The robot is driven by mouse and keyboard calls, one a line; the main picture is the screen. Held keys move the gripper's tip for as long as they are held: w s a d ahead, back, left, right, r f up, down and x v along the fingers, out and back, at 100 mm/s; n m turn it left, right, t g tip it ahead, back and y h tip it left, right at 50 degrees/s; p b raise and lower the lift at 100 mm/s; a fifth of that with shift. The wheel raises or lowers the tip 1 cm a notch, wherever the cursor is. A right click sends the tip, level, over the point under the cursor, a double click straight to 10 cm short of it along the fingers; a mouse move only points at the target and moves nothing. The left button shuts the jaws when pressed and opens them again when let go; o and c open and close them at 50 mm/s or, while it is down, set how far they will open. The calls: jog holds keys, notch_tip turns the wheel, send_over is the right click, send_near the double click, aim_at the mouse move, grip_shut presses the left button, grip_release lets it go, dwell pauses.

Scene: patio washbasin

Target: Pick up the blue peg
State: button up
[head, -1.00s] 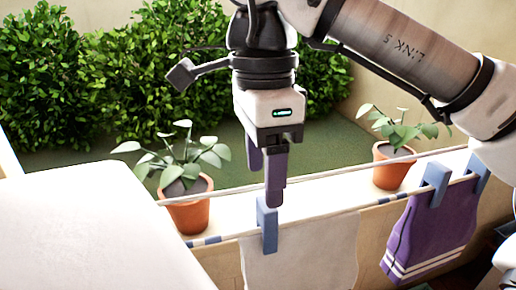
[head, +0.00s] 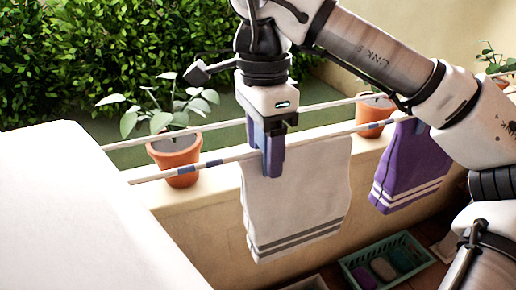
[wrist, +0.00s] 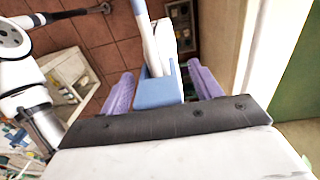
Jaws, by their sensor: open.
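The blue peg (head: 258,135) clips a white towel (head: 296,200) with grey stripes to the front line. In the head view the peg is mostly hidden behind my gripper (head: 272,160), which is lowered over it with fingers pointing down. In the wrist view the blue peg (wrist: 158,93) stands between the two purple fingers of my gripper (wrist: 162,90), with a gap visible on each side. The gripper is open and does not hold the peg.
A purple towel (head: 397,175) hangs on the same line to the right. Potted plants (head: 175,155) stand on the ledge behind. A green basket (head: 385,262) sits below on the floor. A white surface (head: 80,215) fills the left.

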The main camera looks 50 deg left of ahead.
jog(key=shift+s+d+f, duration=0.1)
jog(key=shift+s+f, duration=0.05)
jog(key=shift+f, duration=0.45)
jog(key=shift+c, duration=1.1)
jog(key=c, duration=0.8)
